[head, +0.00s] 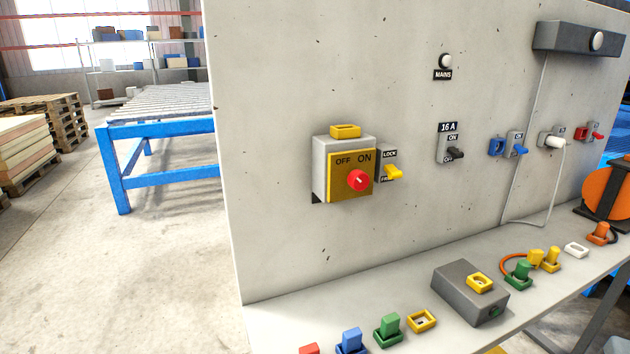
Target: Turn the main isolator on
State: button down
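The main isolator (325,165) is a grey box on the pale wall panel, left of centre in the head view. Its yellow front plate (343,188) reads OFF at left and ON at right. A red rotary knob (357,181) sits on the plate; which mark it points to is too small to tell. Beside the box is a small plate marked LOCK at the top, with a yellow lever (393,173) sticking out; its lower word is mostly hidden by the lever. A yellow socket-like piece (345,131) is on top of the box. My gripper is not in view.
Right of it are a 16 A switch (449,143) with a black lever, a pale MAINS lamp (446,61), blue and red switches, and a white cable (541,110). The bench (400,338) below holds coloured plugs and a grey box (462,292).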

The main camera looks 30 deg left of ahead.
aim_at(357, 179)
jog(key=u, duration=0.95)
jog(key=k, duration=1.3)
jog(key=u, duration=0.3)
jog(key=i, duration=0.9)
jog(key=u, duration=0.55)
